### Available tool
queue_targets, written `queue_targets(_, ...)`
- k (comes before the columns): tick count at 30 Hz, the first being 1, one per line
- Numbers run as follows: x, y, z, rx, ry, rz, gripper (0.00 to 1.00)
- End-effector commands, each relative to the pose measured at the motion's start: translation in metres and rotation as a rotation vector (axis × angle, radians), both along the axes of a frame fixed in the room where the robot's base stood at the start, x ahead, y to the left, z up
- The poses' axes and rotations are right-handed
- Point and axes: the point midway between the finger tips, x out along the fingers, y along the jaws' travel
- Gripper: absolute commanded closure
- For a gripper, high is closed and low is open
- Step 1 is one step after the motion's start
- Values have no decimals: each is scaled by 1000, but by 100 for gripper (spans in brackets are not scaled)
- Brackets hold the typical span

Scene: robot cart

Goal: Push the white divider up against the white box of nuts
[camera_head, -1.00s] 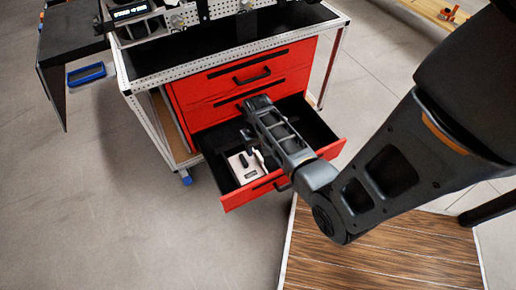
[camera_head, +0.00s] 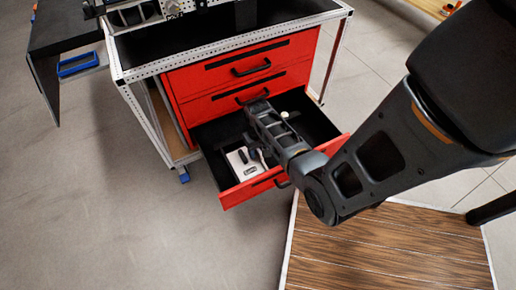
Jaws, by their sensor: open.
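The white box of nuts (camera_head: 238,168) sits in the front left part of the open red drawer, with a small dark item showing over it. The white divider (camera_head: 263,158) shows as a thin upright strip just right of the box; my arm covers part of it. I cannot tell whether it touches the box. My gripper (camera_head: 252,147) reaches down into the drawer beside the box and the divider. It is open, but its fingers are small and partly hidden by my arm, so contact with the divider cannot be made out.
The open drawer (camera_head: 211,140) has dark free floor behind and right of my arm. A small white round thing (camera_head: 285,115) lies near its back. Shut red drawers (camera_head: 250,65) stand above. A blue-framed tray (camera_head: 78,66) is at the left.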

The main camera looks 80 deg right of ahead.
Motion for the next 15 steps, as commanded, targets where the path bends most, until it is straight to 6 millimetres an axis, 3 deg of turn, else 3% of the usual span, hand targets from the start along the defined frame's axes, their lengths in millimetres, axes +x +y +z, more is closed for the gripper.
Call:
queue_targets(5, 0, 0, 0, -1, -1, 0, 55)
queue_targets(15, 0, 0, 0, -1, -1, 0, 88)
